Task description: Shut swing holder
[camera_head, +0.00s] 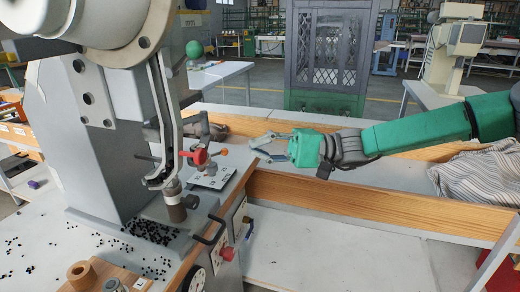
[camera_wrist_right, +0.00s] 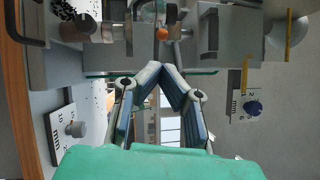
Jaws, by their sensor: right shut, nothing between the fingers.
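The grey eyelet press (camera_head: 115,130) stands at the left in the head view. A lever with a red knob (camera_head: 199,157) and a small orange knob (camera_head: 224,152) sits beside its feed track, above the base. I cannot tell for sure which part is the swing holder. My right gripper (camera_head: 262,147) is shut and empty, to the right of the knobs and apart from them. In the right wrist view its fingertips (camera_wrist_right: 160,68) meet just below an orange knob (camera_wrist_right: 162,34) on the press.
Small black eyelets (camera_head: 150,232) lie scattered on the press base. A wooden rail (camera_head: 380,200) runs along the bench below my right arm. A striped cloth (camera_head: 480,172) lies at the right. A black handle (camera_head: 212,232) stands out from the base's front side.

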